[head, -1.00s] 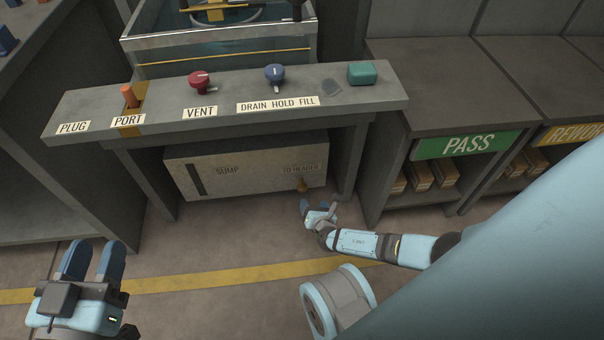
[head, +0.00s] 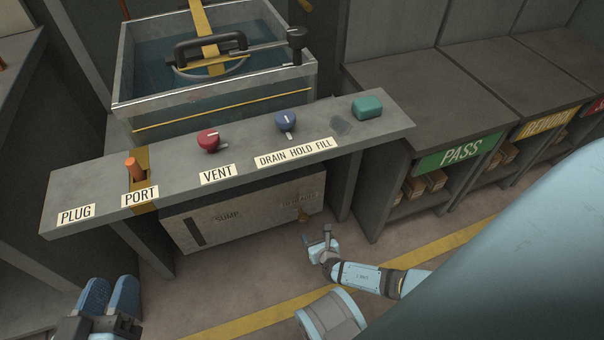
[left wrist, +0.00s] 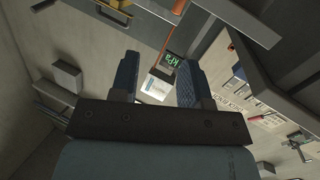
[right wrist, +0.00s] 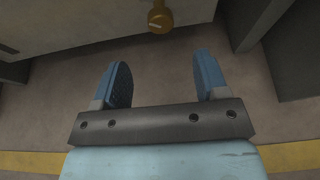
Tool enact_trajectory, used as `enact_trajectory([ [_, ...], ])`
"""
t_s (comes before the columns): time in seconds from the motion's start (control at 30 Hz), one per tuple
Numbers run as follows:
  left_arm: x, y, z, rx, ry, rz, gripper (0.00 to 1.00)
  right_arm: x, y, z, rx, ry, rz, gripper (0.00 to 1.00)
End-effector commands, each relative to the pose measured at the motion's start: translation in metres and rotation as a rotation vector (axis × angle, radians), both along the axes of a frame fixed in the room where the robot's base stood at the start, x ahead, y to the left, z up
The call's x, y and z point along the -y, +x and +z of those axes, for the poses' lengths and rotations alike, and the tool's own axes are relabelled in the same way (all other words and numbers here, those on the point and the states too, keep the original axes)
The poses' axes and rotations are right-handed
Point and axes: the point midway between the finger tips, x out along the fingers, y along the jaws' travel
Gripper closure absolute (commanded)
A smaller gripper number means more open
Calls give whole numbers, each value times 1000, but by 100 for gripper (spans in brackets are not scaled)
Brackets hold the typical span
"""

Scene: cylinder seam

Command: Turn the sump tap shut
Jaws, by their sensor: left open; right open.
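The sump tap is a small brass knob (head: 303,214) on the right of the grey sump box's front, below the "TO HEADER" lettering. In the right wrist view the brass tap (right wrist: 160,17) is at the top centre, ahead of the fingers and apart from them. My right gripper (right wrist: 160,65) is open and empty. In the head view my right gripper (head: 321,241) is low in front of the sump box (head: 245,211), just below and right of the tap. My left gripper (head: 109,292) is open and empty at the lower left, away from the tap.
Above the sump box is a grey shelf (head: 235,154) with an orange plug (head: 133,168), red vent knob (head: 209,139), blue knob (head: 286,122) and green block (head: 367,107). A water tank (head: 165,104) stands behind. The PASS bench (head: 415,83) is on the right. Floor in front is open.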

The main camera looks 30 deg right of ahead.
Motion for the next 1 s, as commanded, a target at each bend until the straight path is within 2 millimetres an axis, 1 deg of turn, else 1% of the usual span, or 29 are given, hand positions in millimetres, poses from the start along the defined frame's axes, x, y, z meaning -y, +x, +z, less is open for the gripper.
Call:
enact_trajectory([
  [0.03, 0, 0, -9, -10, 8, -5, 57, 2, 8, -7, 1, 0, -1, 33],
  [0.1, 0, 0, -18, -26, 22, -14, 57, 4, 20, -12, 2, 0, 0, 33],
  [0.4, -11, 20, -14, 193, 145, -1, 57, 18, 78, -39, 2, 1, -2, 33],
  [0.5, -14, 24, -12, 255, 181, 3, 57, 22, 93, -44, 2, 0, -1, 33],
  [0.6, -17, 27, -10, 304, 209, 7, 57, 24, 104, -48, 1, 2, -1, 33],
  [0.7, -18, 29, -7, 337, 227, 11, 57, 26, 110, -50, 0, 1, 0, 33],
  [0.8, -19, 30, -5, 353, 236, 12, 57, 27, 114, -50, 0, 1, 1, 33],
  [1.0, -19, 30, -4, 356, 237, 12, 57, 27, 114, -49, 0, 1, 0, 33],
])
